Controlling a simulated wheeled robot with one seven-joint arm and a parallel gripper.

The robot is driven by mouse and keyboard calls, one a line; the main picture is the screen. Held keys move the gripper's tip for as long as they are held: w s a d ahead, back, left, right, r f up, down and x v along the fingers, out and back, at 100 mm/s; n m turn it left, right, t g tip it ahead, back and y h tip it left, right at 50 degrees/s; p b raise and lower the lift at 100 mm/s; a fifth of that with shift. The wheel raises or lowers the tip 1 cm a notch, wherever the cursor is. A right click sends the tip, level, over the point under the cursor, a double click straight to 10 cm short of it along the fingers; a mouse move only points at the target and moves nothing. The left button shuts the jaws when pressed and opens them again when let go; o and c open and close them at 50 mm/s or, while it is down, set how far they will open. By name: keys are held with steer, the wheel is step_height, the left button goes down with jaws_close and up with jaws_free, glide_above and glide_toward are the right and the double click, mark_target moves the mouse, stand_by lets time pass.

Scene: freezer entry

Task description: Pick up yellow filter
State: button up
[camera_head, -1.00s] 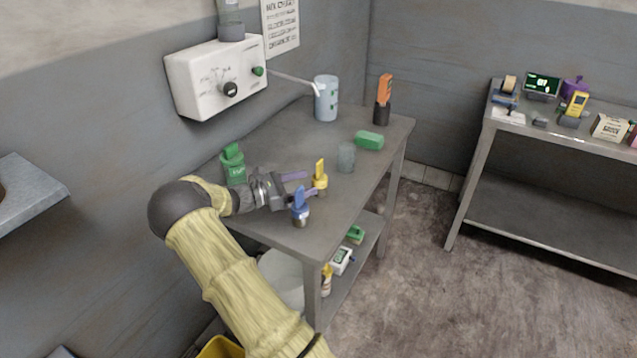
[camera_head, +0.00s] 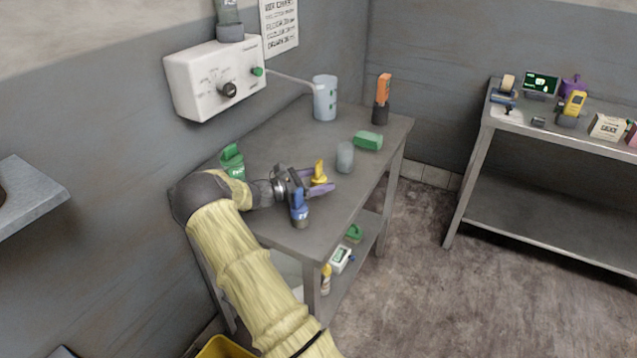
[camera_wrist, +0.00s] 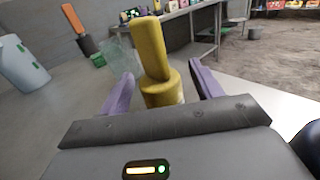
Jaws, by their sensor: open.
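The yellow filter (camera_head: 319,173) stands upright on the grey table (camera_head: 290,228). In the wrist view the yellow filter (camera_wrist: 154,60) has a tall flat top part on a wider round base. My gripper (camera_head: 323,180) is open and low over the table, with the filter between its purple fingers. In the wrist view the gripper (camera_wrist: 159,88) has one finger on each side of the filter, with visible gaps, so it is not held. The lowest part of the filter is hidden by the gripper's body.
A blue filter (camera_head: 299,207) stands close on the near side of my gripper. A green container (camera_head: 233,162) is behind my wrist. A clear cup (camera_head: 345,158), green block (camera_head: 368,140), orange-topped item (camera_head: 383,98) and pale blue beaker (camera_head: 325,98) stand farther back.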

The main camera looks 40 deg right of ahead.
steer(key=shift+c, duration=0.5)
steer(key=c, duration=1)
steer(key=shift+o, duration=0.2)
steer(key=shift+r, duration=0.1)
step_height(320, 180, up, 18)
